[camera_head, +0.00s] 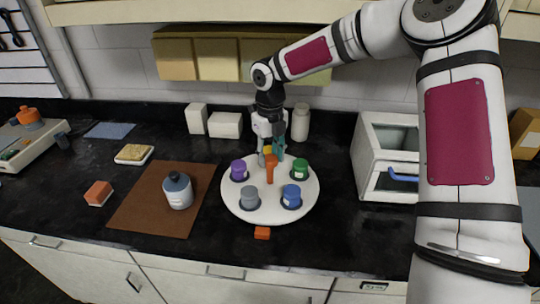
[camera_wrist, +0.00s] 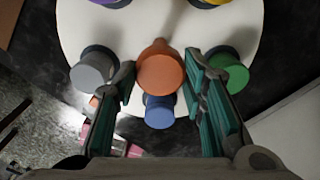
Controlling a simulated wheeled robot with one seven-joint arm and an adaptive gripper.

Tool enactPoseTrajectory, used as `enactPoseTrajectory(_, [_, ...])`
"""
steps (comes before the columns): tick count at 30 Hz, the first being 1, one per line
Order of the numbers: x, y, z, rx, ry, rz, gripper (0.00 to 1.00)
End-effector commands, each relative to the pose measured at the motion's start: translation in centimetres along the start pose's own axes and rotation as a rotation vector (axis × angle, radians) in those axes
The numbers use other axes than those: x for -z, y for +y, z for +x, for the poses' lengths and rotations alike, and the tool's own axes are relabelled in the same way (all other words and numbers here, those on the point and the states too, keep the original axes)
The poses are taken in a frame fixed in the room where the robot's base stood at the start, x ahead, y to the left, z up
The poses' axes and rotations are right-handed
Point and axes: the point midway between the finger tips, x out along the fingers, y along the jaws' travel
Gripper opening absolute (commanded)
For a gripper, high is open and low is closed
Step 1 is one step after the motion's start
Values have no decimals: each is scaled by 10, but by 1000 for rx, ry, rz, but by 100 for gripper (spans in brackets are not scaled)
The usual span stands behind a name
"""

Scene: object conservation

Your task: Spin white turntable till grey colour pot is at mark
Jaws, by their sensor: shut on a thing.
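The white turntable (camera_head: 270,214) carries several pots around an orange upright handle (camera_head: 270,172). The grey pot (camera_head: 250,198) sits at its front left and the blue pot (camera_head: 291,196) at its front right. The purple pot (camera_head: 239,170) is left, the green pot (camera_head: 300,169) right and the yellow pot (camera_head: 268,150) at the back, partly hidden. An orange-red mark (camera_head: 262,232) lies on the counter just beyond the front rim, between grey and blue, nearer grey. My gripper (camera_head: 271,157) is shut on the handle. In the wrist view the handle (camera_wrist: 160,72) is between its fingers.
A brown board (camera_head: 135,212) with a grey-blue bottle (camera_head: 178,191) is left of the turntable. A white box-like appliance (camera_head: 367,160) with a blue handle stands right. White containers (camera_head: 226,125) stand behind. The counter in front is clear except for the mark.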

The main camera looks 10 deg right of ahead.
Motion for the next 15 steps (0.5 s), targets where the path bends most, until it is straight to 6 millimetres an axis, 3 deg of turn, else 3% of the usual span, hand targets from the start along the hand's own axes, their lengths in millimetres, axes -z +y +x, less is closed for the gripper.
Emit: enactPoseTrajectory(15, [-2, -1, 4, -5, -3, -257, 0])
